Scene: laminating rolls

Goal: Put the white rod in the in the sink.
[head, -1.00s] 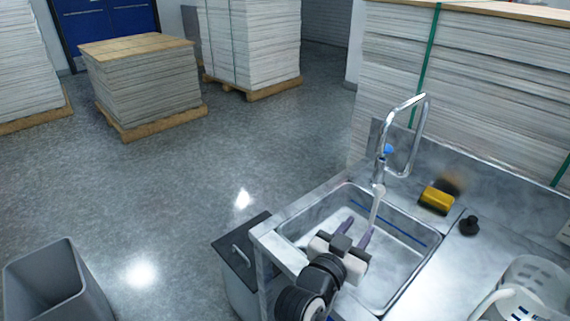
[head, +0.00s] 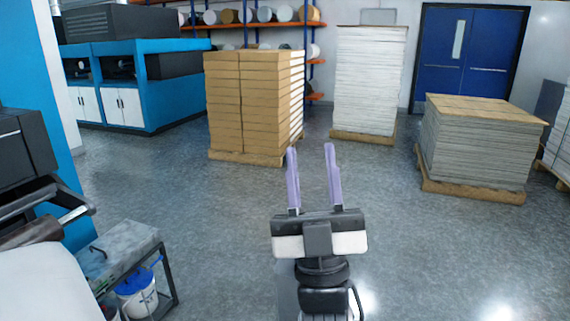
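My gripper (head: 311,165) is at the middle of the head view, with its two purple fingers pointing away over the floor. The fingers are spread apart with nothing between them, so it is open and empty. Neither the white rod nor the sink is visible in the current view.
Open grey floor (head: 230,220) surrounds my gripper. A pallet of brown boxes (head: 250,105) and paper stacks (head: 365,85) (head: 475,145) stand ahead. At left are a dark machine (head: 25,150) and a low metal table (head: 120,250) with a white bucket (head: 137,292) beneath.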

